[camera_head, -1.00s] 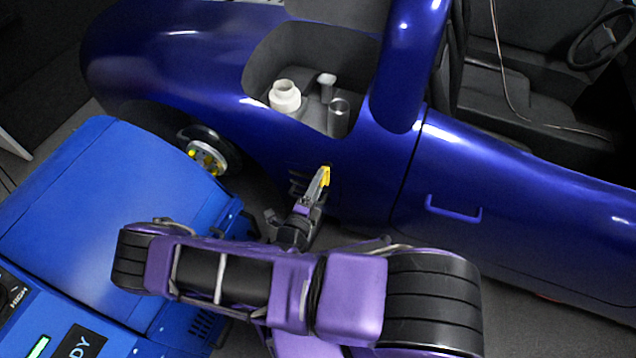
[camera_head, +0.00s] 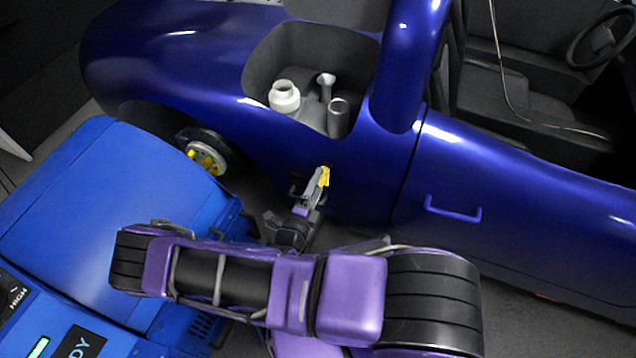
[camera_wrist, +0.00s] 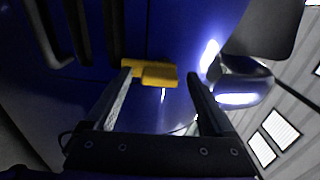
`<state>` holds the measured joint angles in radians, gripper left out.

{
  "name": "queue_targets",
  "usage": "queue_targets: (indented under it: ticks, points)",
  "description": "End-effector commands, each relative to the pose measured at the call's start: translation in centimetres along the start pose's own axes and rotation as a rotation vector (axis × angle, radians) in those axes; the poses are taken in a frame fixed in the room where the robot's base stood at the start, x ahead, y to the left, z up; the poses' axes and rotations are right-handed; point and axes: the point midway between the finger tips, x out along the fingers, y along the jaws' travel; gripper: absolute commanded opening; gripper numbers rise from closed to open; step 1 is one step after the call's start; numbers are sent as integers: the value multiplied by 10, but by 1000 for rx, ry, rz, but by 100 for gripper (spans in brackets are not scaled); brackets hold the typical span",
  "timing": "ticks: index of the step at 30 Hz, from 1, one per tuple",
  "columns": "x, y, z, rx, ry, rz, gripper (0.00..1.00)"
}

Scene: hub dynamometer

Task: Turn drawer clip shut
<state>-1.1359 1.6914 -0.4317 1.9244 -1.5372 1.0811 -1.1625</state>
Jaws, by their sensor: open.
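The drawer clip is a small yellow two-part tab (camera_wrist: 155,75) on the blue car side panel, next to a dark seam. It also shows in the head view as a yellow piece (camera_head: 324,175) low on the car's side, partly covered by my gripper. My gripper (camera_wrist: 160,76) is open. Its two fingers stand either side of the clip; the left fingertip is very close to it or touching, I cannot tell which, and a gap shows on the right. In the head view my gripper (camera_head: 317,188) reaches up to the panel at the clip.
Dark handle-like bars (camera_wrist: 44,38) stand left of the clip. Above it, a recess in the blue car body (camera_head: 190,60) holds a white jar (camera_head: 285,96) and a grey cup (camera_head: 338,116). A blue machine (camera_head: 120,210) stands at left, and a wheel hub (camera_head: 203,158) is between.

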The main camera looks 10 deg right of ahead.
Motion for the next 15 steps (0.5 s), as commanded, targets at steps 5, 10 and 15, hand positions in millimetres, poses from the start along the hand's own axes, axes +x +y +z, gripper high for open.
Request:
queue_targets:
  ticks: [5,10,15]
  points:
    - [-31,0,1,0,-2,3,88]
    - [-73,0,1,1,-3,3,88]
    - [-115,0,1,0,-3,3,88]
